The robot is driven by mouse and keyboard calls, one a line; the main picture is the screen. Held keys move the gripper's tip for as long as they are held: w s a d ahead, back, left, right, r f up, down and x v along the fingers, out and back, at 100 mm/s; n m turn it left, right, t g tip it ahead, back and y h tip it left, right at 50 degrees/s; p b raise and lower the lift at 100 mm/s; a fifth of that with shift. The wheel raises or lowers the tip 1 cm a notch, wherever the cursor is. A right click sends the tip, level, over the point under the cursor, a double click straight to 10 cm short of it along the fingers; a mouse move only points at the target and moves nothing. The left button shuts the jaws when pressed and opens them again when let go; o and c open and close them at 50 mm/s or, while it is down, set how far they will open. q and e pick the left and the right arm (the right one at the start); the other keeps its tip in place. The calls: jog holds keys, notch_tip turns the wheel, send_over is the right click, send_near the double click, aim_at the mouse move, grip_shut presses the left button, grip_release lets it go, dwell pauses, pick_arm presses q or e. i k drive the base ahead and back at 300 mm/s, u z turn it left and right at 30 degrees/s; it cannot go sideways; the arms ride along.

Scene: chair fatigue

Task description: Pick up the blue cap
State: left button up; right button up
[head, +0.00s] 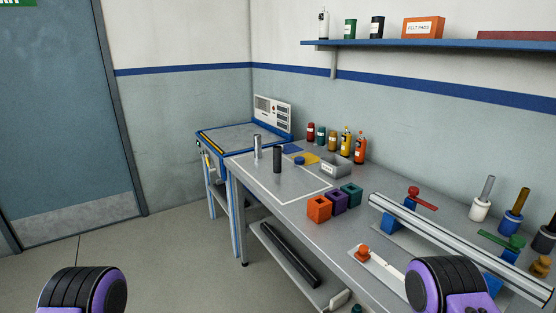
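A small blue cap (300,161) appears to sit on the grey workbench (262,190), toward its back. It is beside or on a yellow round piece (308,157); I cannot tell which. A dark blue flat patch lies just behind it. My two arms show only as black and purple parts at the bottom left and bottom right. Neither gripper is in view, and both arm parts are well apart from the cap.
A silver cylinder (257,147) and a dark cylinder (278,160) stand left of the cap, a grey bin (335,169) right of it. Several bottles stand behind. Orange (319,209), purple and green blocks and a metal rail (455,240) are nearer. Floor at left is clear.

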aim_at(300, 160)
jog(key=k, duration=1.3)
jog(key=u, duration=0.55)
jog(key=i, duration=0.6)
jog(key=u, duration=0.7)
jog(key=i, duration=0.9)
jog(key=z, duration=0.55)
jog(key=i, duration=0.75)
jog(key=z, duration=0.7)
